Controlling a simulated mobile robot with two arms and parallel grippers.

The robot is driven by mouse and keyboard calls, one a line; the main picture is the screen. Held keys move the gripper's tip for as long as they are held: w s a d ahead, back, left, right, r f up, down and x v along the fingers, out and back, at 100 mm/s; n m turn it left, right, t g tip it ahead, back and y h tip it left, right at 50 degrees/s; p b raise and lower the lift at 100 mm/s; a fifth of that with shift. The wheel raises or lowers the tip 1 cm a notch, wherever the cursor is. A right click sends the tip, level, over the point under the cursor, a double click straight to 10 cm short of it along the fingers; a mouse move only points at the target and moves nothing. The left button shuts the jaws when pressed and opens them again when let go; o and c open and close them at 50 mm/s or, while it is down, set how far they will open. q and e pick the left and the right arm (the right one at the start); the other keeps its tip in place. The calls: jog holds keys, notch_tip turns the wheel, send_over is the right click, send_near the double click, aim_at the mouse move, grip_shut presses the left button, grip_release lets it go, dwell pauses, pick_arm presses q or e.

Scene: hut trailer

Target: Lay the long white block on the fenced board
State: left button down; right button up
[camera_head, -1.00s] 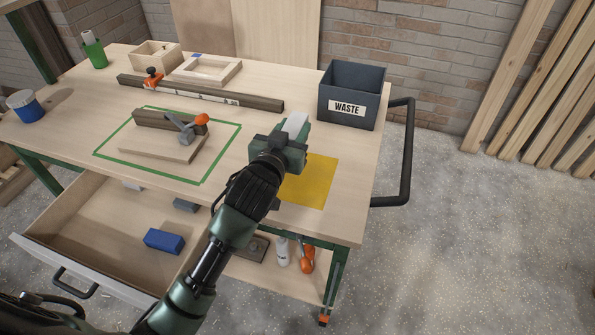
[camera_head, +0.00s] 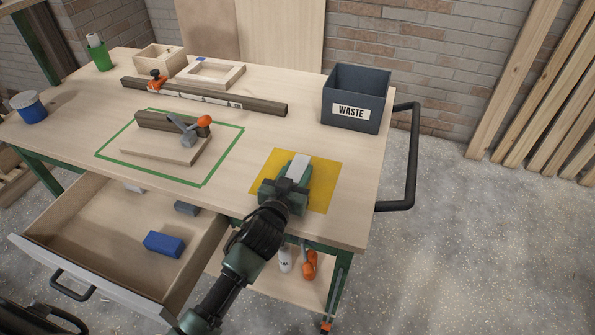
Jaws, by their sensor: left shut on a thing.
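My left gripper (camera_head: 292,183) is shut on the white block (camera_head: 299,166), over the yellow patch (camera_head: 323,190) at the table's right. Only the block's upper part shows between the jaws, so I cannot tell whether it touches the patch. The pale board (camera_head: 187,152) lies inside the green outline at the left, with a dark brown bar (camera_head: 150,119) along its far edge like a fence. A grey clamp with an orange knob (camera_head: 204,121) stands on it. My right gripper is not in view.
A dark WASTE bin (camera_head: 366,90) stands at the back right. A long brown beam (camera_head: 222,98), a wooden frame (camera_head: 237,76) and a small wooden box (camera_head: 151,57) are at the back. The front drawer (camera_head: 90,220) is open, holding a blue block (camera_head: 164,244).

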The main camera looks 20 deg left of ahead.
pick_arm(q)
jog(key=shift+f, duration=0.15)
jog(key=c, duration=0.9)
grip_release()
